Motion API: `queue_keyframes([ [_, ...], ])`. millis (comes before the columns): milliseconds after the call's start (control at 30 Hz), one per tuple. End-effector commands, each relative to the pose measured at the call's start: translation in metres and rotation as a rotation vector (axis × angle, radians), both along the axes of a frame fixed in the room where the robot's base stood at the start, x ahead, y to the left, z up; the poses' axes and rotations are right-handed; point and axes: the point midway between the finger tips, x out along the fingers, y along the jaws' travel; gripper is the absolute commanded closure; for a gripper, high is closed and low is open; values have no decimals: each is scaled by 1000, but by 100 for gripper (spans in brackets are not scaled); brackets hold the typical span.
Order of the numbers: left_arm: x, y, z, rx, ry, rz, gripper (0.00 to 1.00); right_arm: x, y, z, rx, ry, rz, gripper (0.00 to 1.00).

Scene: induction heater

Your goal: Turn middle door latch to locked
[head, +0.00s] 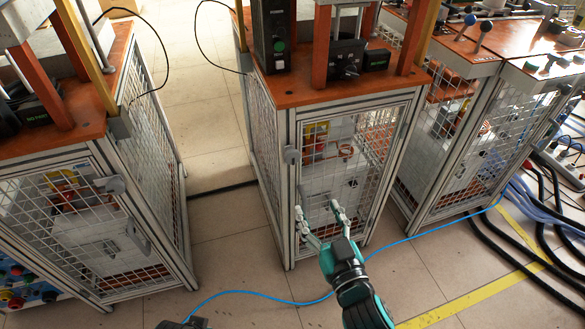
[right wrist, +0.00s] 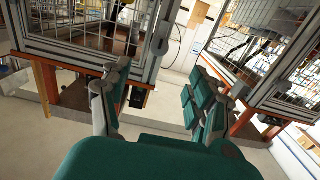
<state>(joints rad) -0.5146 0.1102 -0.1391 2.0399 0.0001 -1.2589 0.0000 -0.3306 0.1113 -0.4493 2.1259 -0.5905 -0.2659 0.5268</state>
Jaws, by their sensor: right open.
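The middle cabinet (head: 283,190) has a mesh door (head: 350,170) that looks closed in its frame. A small grey latch (head: 291,155) sits on the upper left edge of the door frame. A pale handle (head: 302,192) is below it. The latch's exact turn is too small to tell. My right gripper (head: 317,209) is open and empty. In the head view it shows in front of the door's lower left part, below the latch and handle. In the right wrist view, the gripper (right wrist: 160,82) has its fingers spread with nothing between them.
A similar mesh cabinet (head: 160,150) stands at the left, and another (head: 445,150) stands at the right. A blue cable (head: 245,293) crosses the floor in front. Black hoses (head: 510,245) lie at the right. The tiled floor between the left and middle cabinets is clear.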

Motion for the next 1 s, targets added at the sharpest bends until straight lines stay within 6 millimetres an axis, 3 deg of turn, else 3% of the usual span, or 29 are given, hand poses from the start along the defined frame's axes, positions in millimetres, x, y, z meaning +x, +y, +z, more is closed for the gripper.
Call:
queue_keyframes([
  [167,1,1,6,0,-4,0,100,12,5,10,11,-23,1,39],
  [700,0,1,36,-1,-22,3,100,121,40,9,9,-20,1,39],
  [1000,-3,2,56,-1,-32,5,100,159,52,8,8,-18,1,39],
])
